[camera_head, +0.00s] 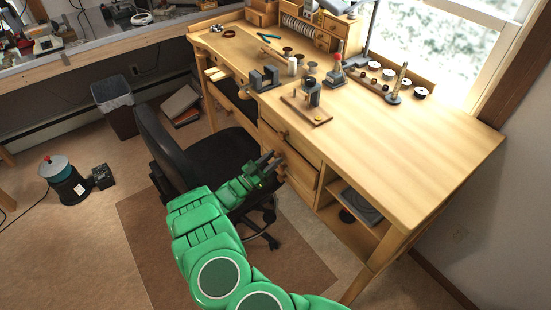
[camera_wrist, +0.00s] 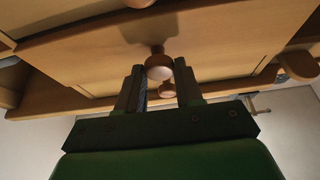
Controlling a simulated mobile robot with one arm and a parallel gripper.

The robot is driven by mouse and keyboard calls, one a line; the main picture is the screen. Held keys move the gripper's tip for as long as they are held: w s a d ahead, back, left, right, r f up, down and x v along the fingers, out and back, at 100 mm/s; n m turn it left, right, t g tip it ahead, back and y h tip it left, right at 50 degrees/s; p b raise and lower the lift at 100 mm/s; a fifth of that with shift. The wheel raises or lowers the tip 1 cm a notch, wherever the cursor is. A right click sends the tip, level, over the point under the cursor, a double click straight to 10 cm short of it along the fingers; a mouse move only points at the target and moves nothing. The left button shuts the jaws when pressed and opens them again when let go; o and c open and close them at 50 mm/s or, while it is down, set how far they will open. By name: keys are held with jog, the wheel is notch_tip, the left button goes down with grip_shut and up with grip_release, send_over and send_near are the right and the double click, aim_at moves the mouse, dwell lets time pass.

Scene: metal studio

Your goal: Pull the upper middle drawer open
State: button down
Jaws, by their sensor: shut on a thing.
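The wooden desk (camera_head: 420,165) has a stack of drawers under its top. A top drawer front (camera_head: 300,147) with a round knob (camera_head: 284,134) shows above my gripper (camera_head: 268,165) in the head view. In the wrist view, my gripper (camera_wrist: 159,85) has its two dark fingers on either side of a round wooden knob (camera_wrist: 158,68) on a drawer front (camera_wrist: 90,52). It is shut on this knob. My gripper hides part of the lower drawer fronts in the head view. I cannot see a clear gap around the held drawer.
A black office chair (camera_head: 165,150) stands close to the left of my gripper. An open shelf (camera_head: 350,205) lies right of the drawers. Other knobs (camera_wrist: 139,3) show in the wrist view. Small tools and spools cover the back of the desk top.

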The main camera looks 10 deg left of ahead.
jog(key=s+a, duration=0.8)
jog(key=shift+s+a, duration=0.3)
jog(key=c, duration=0.8)
grip_release()
jog(key=shift+o, duration=0.2)
notch_tip(320, 180, up, 6)
jog(key=s+a, duration=0.2)
jog(key=shift+f, duration=0.1)
